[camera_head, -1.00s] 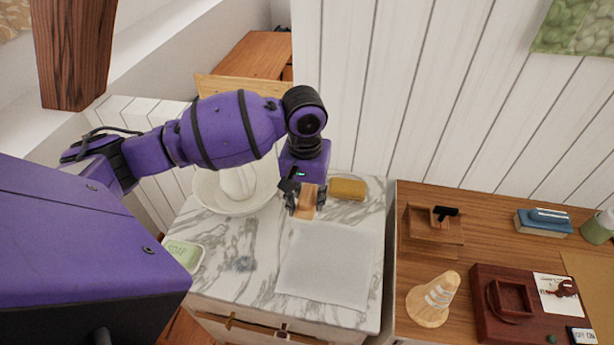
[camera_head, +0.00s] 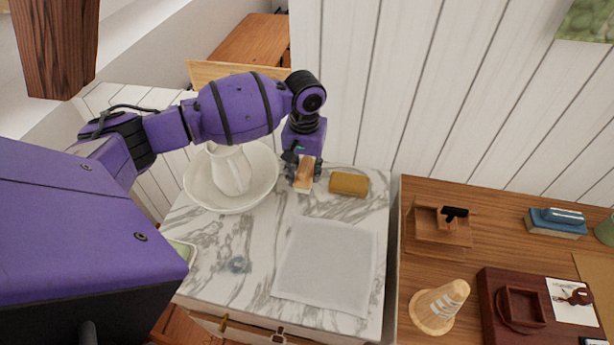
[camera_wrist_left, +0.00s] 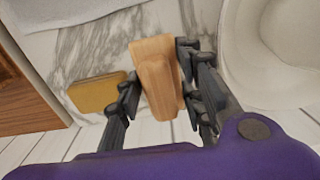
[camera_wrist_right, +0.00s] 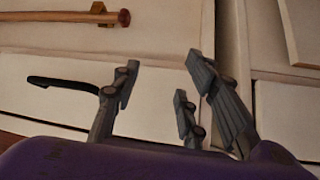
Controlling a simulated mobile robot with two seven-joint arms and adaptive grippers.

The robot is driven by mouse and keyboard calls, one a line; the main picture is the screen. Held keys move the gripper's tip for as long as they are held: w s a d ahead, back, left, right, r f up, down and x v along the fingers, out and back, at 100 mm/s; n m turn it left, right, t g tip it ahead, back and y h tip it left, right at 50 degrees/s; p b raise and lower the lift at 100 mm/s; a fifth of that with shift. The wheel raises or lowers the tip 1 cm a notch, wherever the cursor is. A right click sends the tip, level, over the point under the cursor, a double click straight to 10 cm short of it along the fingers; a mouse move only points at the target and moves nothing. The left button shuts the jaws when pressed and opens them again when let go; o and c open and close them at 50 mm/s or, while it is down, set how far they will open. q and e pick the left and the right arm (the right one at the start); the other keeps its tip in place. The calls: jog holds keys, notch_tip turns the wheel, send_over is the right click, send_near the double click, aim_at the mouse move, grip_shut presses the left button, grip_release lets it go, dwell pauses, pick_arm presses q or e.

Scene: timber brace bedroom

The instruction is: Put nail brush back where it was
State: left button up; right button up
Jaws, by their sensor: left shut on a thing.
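The nail brush (camera_head: 305,174) is a small wooden block with a pale lower edge. My left gripper (camera_head: 304,172) is shut on it over the back of the marble top, between the white basin and the yellow sponge. In the left wrist view the brush (camera_wrist_left: 156,75) sits between the fingers (camera_wrist_left: 158,88). I cannot tell whether it touches the marble. My right gripper (camera_wrist_right: 155,95) is in the right wrist view only, its fingers spread apart with nothing between them, facing pale drawer fronts.
A white basin with a jug (camera_head: 230,170) stands left of the brush. The yellow sponge (camera_head: 348,183) lies close on its right. A grey cloth (camera_head: 325,262) covers the front right of the marble top (camera_head: 210,240). A wooden desk (camera_head: 415,270) with several items stands at right.

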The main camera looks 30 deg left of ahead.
aim_at(305, 160)
pick_arm(q)
jog(key=shift+w+a+f, duration=0.2)
jog(key=shift+w+f, duration=0.2)
jog(key=shift+f, duration=0.05)
jog(key=shift+w+a+f, duration=0.2)
jog(key=shift+w+f, duration=0.15)
jog(key=shift+f, duration=0.1)
jog(key=shift+w+a+f+b, duration=0.15)
jog(key=shift+f+b, duration=0.15)
jog(key=shift+f, duration=1.35)
jog(key=shift+f, duration=0.15)
jog(key=o, duration=1)
notch_tip(305, 160, up, 12)
jog(key=shift+r+p, duration=0.15)
jog(key=shift+p, duration=0.4)
